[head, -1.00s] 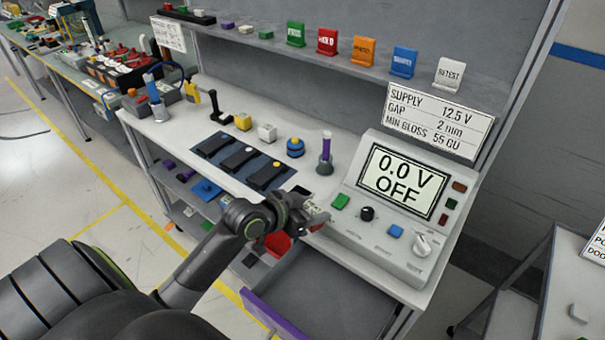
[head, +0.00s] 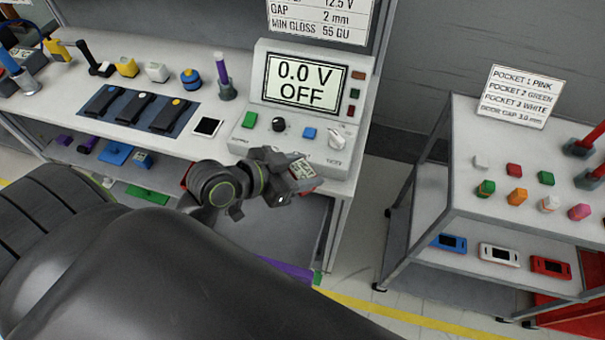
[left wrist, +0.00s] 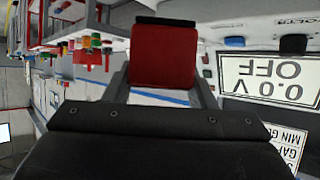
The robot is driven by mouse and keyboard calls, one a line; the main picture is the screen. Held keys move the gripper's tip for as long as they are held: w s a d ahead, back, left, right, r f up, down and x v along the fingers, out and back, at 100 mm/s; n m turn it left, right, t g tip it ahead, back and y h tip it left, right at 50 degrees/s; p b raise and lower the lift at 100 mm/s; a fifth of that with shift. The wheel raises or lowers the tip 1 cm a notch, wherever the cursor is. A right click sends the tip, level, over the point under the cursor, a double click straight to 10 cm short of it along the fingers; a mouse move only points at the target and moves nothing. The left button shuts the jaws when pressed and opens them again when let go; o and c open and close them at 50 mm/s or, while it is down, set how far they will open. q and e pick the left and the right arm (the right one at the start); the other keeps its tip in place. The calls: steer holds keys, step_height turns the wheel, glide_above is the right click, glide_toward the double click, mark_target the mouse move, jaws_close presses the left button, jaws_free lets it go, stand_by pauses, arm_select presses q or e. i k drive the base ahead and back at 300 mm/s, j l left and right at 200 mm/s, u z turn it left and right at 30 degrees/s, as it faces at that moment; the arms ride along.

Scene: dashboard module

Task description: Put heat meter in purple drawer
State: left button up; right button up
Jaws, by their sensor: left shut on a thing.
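My left gripper (head: 290,182) is shut on a red block-like thing, probably the heat meter (head: 300,170), which has a small pale screen. In the left wrist view the red body (left wrist: 163,55) sits between the fingers, its face blank from this side. The gripper holds it in front of the console's lower front edge. The purple drawer (head: 287,271) is pulled out below the bench, lower in the picture than the gripper. My right gripper is not in view.
The console (head: 310,100) reads 0.0 V OFF on the bench (head: 215,143). A cart (head: 450,205) with coloured blocks and handheld devices stands right, across a floor gap (head: 375,260).

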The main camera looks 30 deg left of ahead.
mark_target(252, 224)
steer(key=j+z, duration=0.4)
steer(key=k+j+z, duration=0.15)
steer(key=z, duration=0.2)
steer(key=k+j+z, duration=0.1)
steer(key=j+z, duration=0.15)
steer(key=z, duration=0.15)
steer(key=k+j+z, duration=0.15)
steer(key=z, duration=0.25)
steer(key=k+j+z, duration=0.1)
steer(key=k+j, duration=0.3)
steer(key=k+j+z, duration=0.15)
steer(key=k+j, duration=0.2)
steer(key=k, duration=0.2)
steer(key=k+j+z, duration=0.1)
steer(key=k+j, duration=0.25)
steer(key=k, duration=0.1)
